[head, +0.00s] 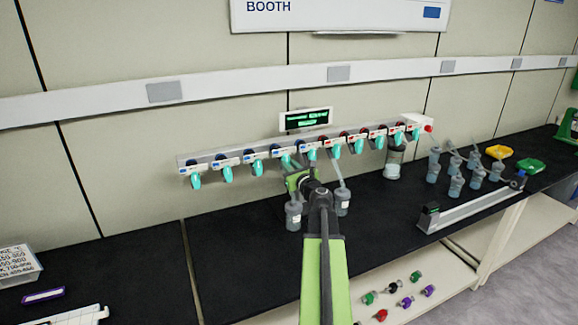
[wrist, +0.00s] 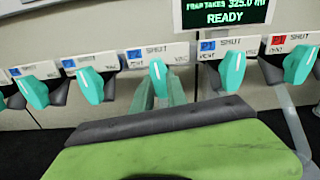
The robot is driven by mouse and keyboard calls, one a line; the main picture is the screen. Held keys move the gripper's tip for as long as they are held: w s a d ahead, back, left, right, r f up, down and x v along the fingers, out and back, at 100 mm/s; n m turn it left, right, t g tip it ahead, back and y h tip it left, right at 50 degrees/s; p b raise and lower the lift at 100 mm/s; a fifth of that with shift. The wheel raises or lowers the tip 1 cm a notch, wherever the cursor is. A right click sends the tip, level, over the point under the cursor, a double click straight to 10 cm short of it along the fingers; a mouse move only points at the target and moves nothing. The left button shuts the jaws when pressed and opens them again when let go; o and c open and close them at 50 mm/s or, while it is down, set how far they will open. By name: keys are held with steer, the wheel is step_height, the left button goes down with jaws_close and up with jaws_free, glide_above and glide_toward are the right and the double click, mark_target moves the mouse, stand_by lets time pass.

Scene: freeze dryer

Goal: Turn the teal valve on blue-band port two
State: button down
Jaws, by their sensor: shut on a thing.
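A white manifold rail (head: 215,155) on the wall carries a row of teal valve handles, with blue bands on the left ports and red bands on the right. My gripper (wrist: 160,88) reaches up to one blue-band port. Its two thin fingers stand on either side of the teal valve (wrist: 158,72) there, shut on it. That handle hangs nearly straight down, below the word SHUT, with VENT and VAC at its sides. The neighbouring blue-band valve (wrist: 232,72) is free to the right, another (wrist: 90,85) to the left.
A display (head: 306,119) reading READY stands above the rail. Flasks (head: 293,214) and (head: 342,200) hang below, close to my gripper. A larger jar (head: 393,162) and several bottles (head: 455,185) stand to the right.

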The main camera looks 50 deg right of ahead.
steer(key=shift+f+m, duration=0.1)
steer(key=shift+m, duration=0.5)
steer(key=c, duration=1.3)
jaws_free()
